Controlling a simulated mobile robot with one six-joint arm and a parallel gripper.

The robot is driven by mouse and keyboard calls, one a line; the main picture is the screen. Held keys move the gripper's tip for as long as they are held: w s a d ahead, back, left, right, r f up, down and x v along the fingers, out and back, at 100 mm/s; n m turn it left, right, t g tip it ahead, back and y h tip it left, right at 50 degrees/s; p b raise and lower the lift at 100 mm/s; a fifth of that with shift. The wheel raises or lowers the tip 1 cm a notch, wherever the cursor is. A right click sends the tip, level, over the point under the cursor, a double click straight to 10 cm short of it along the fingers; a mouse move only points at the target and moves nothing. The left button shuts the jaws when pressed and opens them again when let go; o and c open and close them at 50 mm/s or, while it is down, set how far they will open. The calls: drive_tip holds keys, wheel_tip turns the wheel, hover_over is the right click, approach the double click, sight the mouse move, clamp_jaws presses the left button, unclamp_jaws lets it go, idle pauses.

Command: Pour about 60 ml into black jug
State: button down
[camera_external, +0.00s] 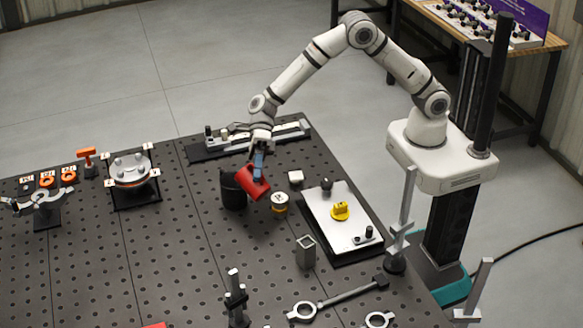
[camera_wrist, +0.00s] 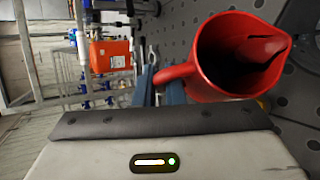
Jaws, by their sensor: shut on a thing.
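A red jug (camera_external: 256,184) is held above the perforated table, tilted, partly in front of the black jug (camera_external: 231,195). The black jug stands upright on the table, and its right side and part of its rim are hidden by the red jug. My gripper (camera_external: 259,166) is shut on the red jug's handle side. In the wrist view the red jug (camera_wrist: 190,68) shows its open mouth and dark inside, with its handle at my blue fingers (camera_wrist: 150,84). I cannot see any stream, nor tell the liquid level in either jug.
A white plate fixture (camera_external: 325,220) lies farther right. A long rail fixture (camera_external: 285,133) is behind.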

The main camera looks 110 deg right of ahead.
sight(263, 181)
drive_tip(key=shift+w+d+r+m+y, duration=0.3)
drive_tip(key=shift+d+r+m+y, duration=0.1)
drive_tip(key=shift+d+r+y, duration=0.2)
idle(1.2)
drive_tip(key=shift+w+d+r+y+p, duration=0.2)
drive_tip(key=shift+w+d+y+p, duration=0.1)
drive_tip(key=shift+d+p, duration=0.25)
drive_tip(key=a+h, duration=0.1)
drive_tip(key=s+a+f+n, duration=0.1)
drive_tip(key=a+f+h+b, duration=0.1)
drive_tip(key=shift+s+f+h, duration=0.1)
drive_tip(key=shift+s+h, duration=0.2)
drive_tip(key=shift+s, duration=0.05)
drive_tip(key=shift+f+n, duration=0.2)
drive_tip(key=shift+n, duration=0.1)
drive_tip(key=shift+a+f+h, duration=0.15)
drive_tip(key=shift+f+h, duration=0.2)
drive_tip(key=shift+h, duration=0.05)
drive_tip(key=shift+s+a+f+n+t+h+b, duration=0.3)
drive_tip(key=shift+a+f+n+h+b, duration=0.2)
drive_tip(key=shift+f+h+b, duration=0.15)
drive_tip(key=shift+s+a+r+h, duration=0.1)
drive_tip(key=shift+a+h, duration=0.1)
drive_tip(key=shift+h, duration=0.25)
idle(0.5)
